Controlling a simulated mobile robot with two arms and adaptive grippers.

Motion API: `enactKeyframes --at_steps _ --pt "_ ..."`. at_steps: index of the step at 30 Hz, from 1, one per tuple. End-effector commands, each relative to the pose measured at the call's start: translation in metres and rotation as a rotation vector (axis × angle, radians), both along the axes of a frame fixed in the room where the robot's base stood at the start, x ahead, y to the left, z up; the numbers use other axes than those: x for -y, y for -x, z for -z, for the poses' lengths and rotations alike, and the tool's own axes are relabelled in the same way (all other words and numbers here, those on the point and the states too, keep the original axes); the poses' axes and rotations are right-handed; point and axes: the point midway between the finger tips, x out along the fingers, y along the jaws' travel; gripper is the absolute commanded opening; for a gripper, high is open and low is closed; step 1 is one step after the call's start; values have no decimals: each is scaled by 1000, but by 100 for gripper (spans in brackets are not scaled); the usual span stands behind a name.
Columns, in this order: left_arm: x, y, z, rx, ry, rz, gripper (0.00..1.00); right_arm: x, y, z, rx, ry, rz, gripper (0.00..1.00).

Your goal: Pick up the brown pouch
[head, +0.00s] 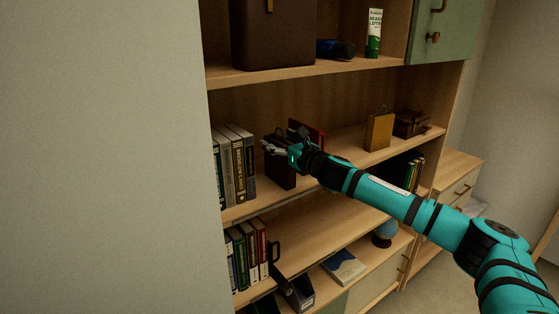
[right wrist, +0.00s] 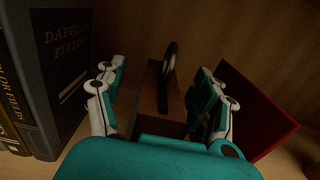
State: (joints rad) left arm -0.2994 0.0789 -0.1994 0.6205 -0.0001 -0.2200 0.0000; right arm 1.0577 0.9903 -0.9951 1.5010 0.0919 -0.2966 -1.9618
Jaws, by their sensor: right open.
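A dark brown upright item (head: 280,173), which looks like the brown pouch, stands on the middle shelf. In the right wrist view this brown item (right wrist: 150,102) is between my fingers, with a black loop at its top. My right gripper (head: 272,147) is at its upper part in the head view and hides some of it. The right gripper (right wrist: 163,70) is open, with a finger on each side of the item. Whether either finger touches it I cannot tell. My left gripper is in neither view.
Several upright books (head: 236,165) stand left of the item; a dark one (right wrist: 62,70) is near the left finger. A red book (right wrist: 262,118) is close on the right. A tan item (head: 380,131) and a dark brown one (head: 411,124) stand farther right. A shelf (head: 350,65) runs above.

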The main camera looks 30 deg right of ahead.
Motion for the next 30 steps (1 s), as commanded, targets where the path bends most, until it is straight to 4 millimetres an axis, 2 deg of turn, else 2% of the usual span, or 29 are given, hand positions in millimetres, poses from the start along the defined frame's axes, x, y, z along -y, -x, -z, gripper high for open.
enactKeyframes --at_steps 2,18,30 --pt "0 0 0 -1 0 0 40 0 0 0 0 0 0 69" --pt "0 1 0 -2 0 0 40 1 0 0 0 -1 1 0" --pt "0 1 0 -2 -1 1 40 1 0 -3 2 0 1 0"
